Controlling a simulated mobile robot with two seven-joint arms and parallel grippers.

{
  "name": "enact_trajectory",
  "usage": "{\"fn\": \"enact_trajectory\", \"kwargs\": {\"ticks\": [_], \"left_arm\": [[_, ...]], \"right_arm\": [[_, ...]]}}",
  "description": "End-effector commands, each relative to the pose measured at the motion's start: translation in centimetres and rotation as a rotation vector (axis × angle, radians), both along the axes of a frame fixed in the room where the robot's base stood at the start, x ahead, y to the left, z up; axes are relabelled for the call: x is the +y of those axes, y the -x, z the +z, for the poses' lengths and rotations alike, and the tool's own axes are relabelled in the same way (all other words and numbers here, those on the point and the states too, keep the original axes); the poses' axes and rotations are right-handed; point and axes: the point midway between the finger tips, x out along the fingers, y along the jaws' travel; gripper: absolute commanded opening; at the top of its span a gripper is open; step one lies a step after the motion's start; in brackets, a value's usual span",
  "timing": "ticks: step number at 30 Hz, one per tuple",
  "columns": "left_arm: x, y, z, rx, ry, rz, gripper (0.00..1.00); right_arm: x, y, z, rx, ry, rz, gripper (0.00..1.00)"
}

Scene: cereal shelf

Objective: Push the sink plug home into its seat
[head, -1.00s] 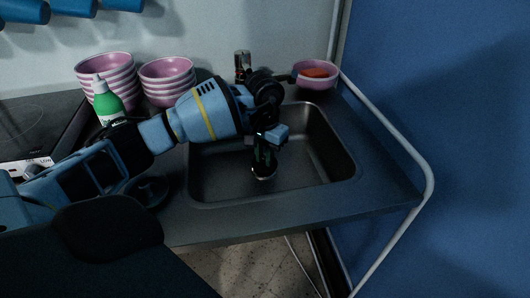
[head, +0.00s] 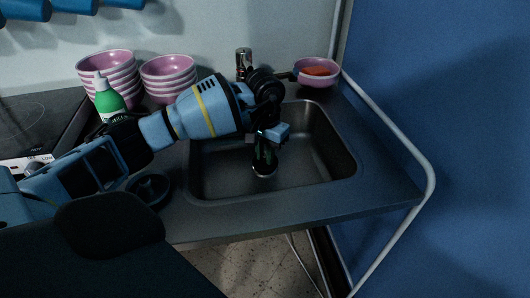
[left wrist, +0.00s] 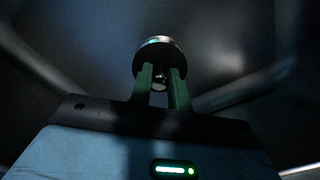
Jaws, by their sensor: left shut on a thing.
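The sink plug (left wrist: 160,56) is a dark round disc with a pale rim and a small shiny knob, seen in the left wrist view. My left gripper (left wrist: 160,88) is shut on the knob with its green fingers. In the head view this gripper (head: 265,152) points down into the grey sink basin (head: 315,150), and the plug (head: 264,172) is at its fingertips near the basin floor. The drain seat is hidden under the plug and fingers, so I cannot tell whether the plug is in it. My right gripper is not in view.
A tap (head: 243,62) stands behind the basin. A pink bowl (head: 316,76) with an orange thing sits at the back right corner. Stacked pink bowls (head: 168,76) and a green bottle (head: 109,98) stand at the left. A pale rail (head: 395,125) runs along the right side.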

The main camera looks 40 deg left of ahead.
Motion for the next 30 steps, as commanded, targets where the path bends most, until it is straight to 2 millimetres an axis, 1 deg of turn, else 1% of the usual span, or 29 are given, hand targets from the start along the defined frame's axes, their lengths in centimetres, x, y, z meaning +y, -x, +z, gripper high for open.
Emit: {"fn": "enact_trajectory", "kwargs": {"ticks": [23,24,29,30], "left_arm": [[0.0,0.0,-1.4,0.001,0.0,0.0,0.0],[0.0,0.0,-1.3,0.0,0.0,0.0,0.22],[0.0,0.0,-1.3,0.0,0.0,0.0,0.43],[0.0,0.0,-1.3,0.0,0.0,0.0,0.44]], "right_arm": [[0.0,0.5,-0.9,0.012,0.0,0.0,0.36],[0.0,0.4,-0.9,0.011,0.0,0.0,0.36],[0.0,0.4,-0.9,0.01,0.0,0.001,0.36],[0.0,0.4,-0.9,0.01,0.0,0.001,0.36]]}}
